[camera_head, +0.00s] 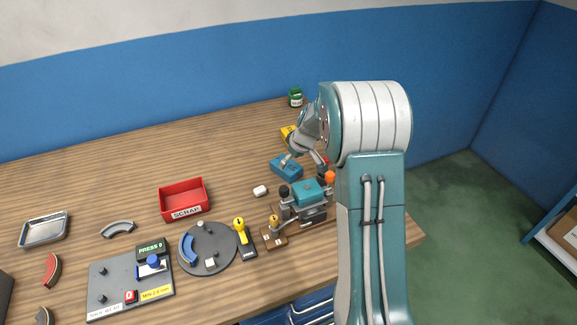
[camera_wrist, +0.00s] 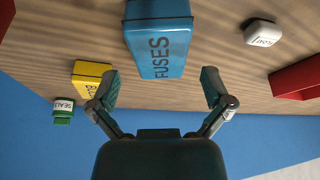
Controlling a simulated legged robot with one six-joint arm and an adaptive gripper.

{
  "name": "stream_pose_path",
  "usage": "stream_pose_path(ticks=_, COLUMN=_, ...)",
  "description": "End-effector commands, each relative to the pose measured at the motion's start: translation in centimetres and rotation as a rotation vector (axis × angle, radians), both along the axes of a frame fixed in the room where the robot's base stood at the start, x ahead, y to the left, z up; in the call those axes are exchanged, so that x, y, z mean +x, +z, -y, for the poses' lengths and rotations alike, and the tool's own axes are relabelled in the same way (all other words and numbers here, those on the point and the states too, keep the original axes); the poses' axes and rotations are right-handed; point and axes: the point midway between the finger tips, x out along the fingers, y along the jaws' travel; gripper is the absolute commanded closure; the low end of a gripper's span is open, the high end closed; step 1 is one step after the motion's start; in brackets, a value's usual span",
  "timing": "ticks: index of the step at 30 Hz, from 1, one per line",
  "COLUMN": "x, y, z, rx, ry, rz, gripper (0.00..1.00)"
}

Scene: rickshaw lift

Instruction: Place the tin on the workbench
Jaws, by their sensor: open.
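A blue tin marked FUSES (camera_wrist: 158,42) is at the top centre of the wrist view. In the head view the blue tin (camera_head: 286,168) rests on the wooden workbench (camera_head: 120,180), near its back right part. My gripper (camera_wrist: 161,76) is open and empty, with its fingers spread wider than the tin's near end. In the head view my gripper (camera_head: 304,159) is beside and above the blue tin; the exact gap is unclear. A yellow tin (camera_wrist: 90,77) stands next to the left finger in the wrist view, partly hidden behind my gripper in the head view.
A small white labelled block (camera_head: 260,190) and a red SCRAP bin (camera_head: 184,199) are left of the tin. A green-capped jar (camera_head: 295,97) stands at the back. A teal bench device (camera_head: 306,195) is close in front. The bench between bin and wall is clear.

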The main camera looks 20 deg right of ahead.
Motion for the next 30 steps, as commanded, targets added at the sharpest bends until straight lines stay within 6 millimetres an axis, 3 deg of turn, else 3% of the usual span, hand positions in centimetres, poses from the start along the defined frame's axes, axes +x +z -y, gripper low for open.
stream_pose_path(ticks=3, x=-0.6, y=1.8, z=0.3, rx=-0.001, ry=-0.001, rz=0.003, gripper=0.0)
stream_pose_path(ticks=8, x=-1.1, y=3.0, z=0.4, rx=0.0, ry=-0.001, rz=0.001, gripper=0.0)
stream_pose_path(ticks=11, x=-1.8, y=4.3, z=-0.2, rx=-0.001, ry=-0.005, rz=0.003, gripper=0.0)
stream_pose_path(ticks=14, x=-3.3, y=7.0, z=-1.7, rx=-0.001, ry=-0.022, rz=0.008, gripper=0.0)
stream_pose_path(ticks=21, x=-9.9, y=13.9, z=-6.3, rx=0.0, ry=-0.092, rz=0.014, gripper=0.0)
stream_pose_path(ticks=30, x=-19.6, y=19.0, z=-10.5, rx=0.002, ry=-0.195, rz=0.034, gripper=0.0)
